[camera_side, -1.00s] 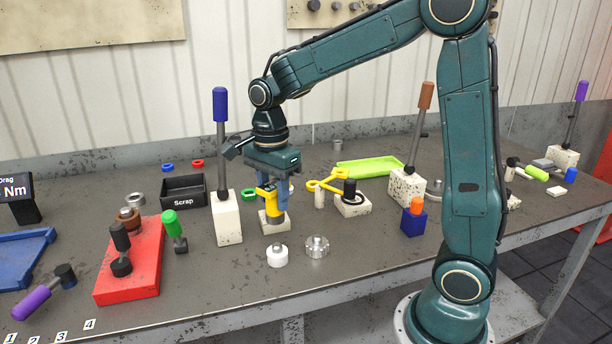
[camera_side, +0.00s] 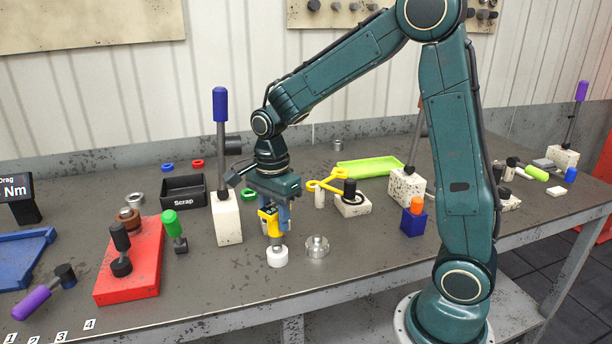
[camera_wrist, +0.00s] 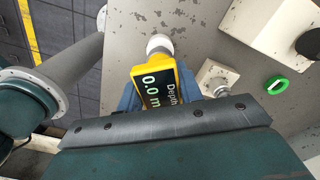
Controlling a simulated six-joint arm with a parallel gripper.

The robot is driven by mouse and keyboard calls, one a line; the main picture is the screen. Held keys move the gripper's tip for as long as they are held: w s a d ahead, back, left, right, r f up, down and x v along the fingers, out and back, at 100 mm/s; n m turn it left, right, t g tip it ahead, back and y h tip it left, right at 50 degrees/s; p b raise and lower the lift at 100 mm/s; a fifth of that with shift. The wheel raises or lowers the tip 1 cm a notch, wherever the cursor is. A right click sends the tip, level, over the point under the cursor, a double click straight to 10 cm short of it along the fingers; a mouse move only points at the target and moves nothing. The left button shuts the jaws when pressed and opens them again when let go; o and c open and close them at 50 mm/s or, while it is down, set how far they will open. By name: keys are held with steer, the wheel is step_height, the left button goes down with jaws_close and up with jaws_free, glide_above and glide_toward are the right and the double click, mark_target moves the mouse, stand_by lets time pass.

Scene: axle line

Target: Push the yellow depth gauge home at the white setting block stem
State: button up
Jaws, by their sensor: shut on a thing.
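My gripper (camera_side: 275,208) is shut on the yellow depth gauge (camera_side: 268,222), which it holds upright. The round white setting block (camera_side: 277,258) stands on the bench directly below the gauge. The gauge's grey lower end is at the top of the block and hides the stem; I cannot tell how far it is seated. In the wrist view the gauge (camera_wrist: 155,86) shows a dark display reading "0.0 m", cut off by the gripper, and the word "Depth". The white setting block (camera_wrist: 160,43) shows just beyond the gauge's end.
A silver knurled ring (camera_side: 317,246) stands close on the right. A tall white block with a blue-handled lever (camera_side: 227,218) stands close on the left. A small speckled block (camera_wrist: 217,76) and green ring (camera_wrist: 277,85) show in the wrist view.

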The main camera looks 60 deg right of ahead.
steer(key=shift+f, duration=1.5)
steer(key=o, duration=1.2)
steer(key=shift+c, duration=0.2)
step_height(320, 180, up, 14)
steer(key=shift+f, duration=0.1)
steer(key=shift+s, duration=0.1)
steer(key=shift+s+a+r+n, duration=0.15)
steer(key=shift+s+r+n, duration=0.2)
steer(key=shift+s+n, duration=0.2)
steer(key=s+a+n+t, duration=0.3)
steer(key=s+n+t, duration=0.2)
steer(key=s+n, duration=1.2)
steer(key=shift+s+r+n+t, duration=0.15)
steer(key=shift+n+t, duration=0.15)
steer(key=shift+n, duration=0.85)
